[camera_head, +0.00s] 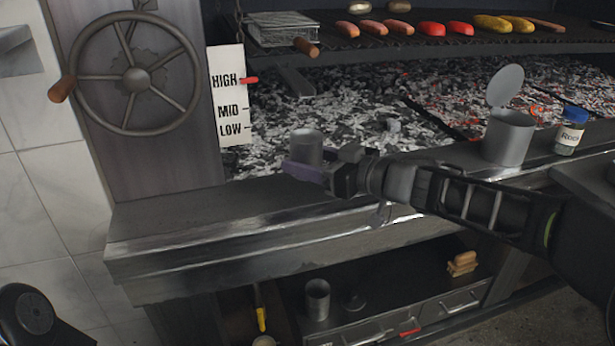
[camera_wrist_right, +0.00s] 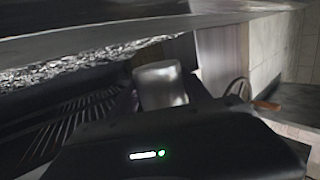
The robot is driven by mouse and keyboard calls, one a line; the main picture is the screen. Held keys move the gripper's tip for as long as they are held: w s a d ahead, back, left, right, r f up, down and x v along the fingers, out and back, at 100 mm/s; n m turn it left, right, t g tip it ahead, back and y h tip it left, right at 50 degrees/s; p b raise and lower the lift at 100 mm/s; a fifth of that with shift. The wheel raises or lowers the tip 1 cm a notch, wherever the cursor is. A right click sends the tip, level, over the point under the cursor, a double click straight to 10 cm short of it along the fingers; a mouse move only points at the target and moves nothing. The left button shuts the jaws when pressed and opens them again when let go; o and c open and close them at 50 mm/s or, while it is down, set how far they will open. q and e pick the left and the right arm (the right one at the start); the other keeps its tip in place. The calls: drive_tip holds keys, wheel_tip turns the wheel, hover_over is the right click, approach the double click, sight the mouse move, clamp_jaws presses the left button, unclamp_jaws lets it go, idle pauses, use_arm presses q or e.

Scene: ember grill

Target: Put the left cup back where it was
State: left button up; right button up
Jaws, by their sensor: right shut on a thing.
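A grey metal cup (camera_head: 307,146) stands upright in my right gripper (camera_head: 312,171), which is shut on it, above or at the front ledge of the grill. I cannot tell whether the cup touches the ledge. The held cup also shows in the right wrist view (camera_wrist_right: 162,84). A second metal cup (camera_head: 317,299) stands on the lower shelf (camera_head: 400,300) below the ledge. My left gripper is not in view.
On the ledge (camera_head: 190,222) at right stand an open-lidded metal can (camera_head: 509,138) and a spice jar (camera_head: 570,132). A handwheel (camera_head: 136,78) and a HIGH/MID/LOW plate (camera_head: 229,95) are at left. Sausages lie on the grate behind the embers. The left ledge is clear.

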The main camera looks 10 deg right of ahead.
sight(307, 190)
wheel_tip(307, 190, down, 3)
drive_tip(key=shift+f+b, duration=0.2)
drive_tip(key=shift+b, duration=1)
drive_tip(key=shift+f, duration=0.15)
drive_tip(key=shift+f, duration=0.15)
drive_tip(key=o, duration=1.5)
drive_tip(key=shift+c, duration=0.2)
